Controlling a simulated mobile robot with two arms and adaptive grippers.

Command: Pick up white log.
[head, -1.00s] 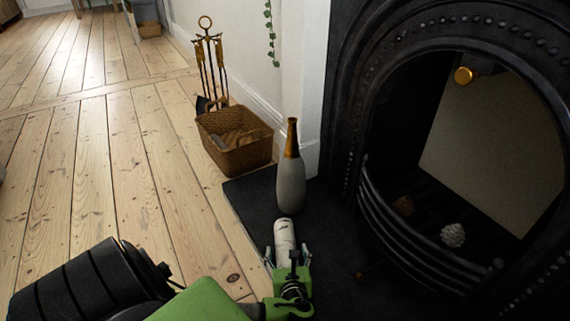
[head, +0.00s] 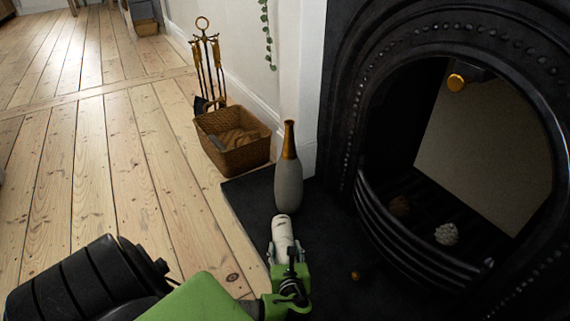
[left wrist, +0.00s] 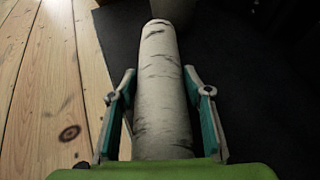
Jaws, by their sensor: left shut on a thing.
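The white log (head: 283,228) is a pale birch piece with dark flecks, over the dark hearth in front of the fireplace. My left gripper (head: 287,256) is shut on its near part. In the left wrist view the log (left wrist: 163,85) points away between the two fingers of the gripper (left wrist: 163,95), one along each side. Its near end is hidden by the green gripper body. I cannot tell whether the log touches the hearth. My right gripper is not in view.
A grey vase with a gold neck (head: 288,185) stands on the hearth (head: 245,190) just beyond the log. A wicker basket (head: 240,158) and fire tools (head: 207,65) stand behind. The black fireplace (head: 345,130) with its curved grate (head: 400,235) is at right. Floorboards at left are clear.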

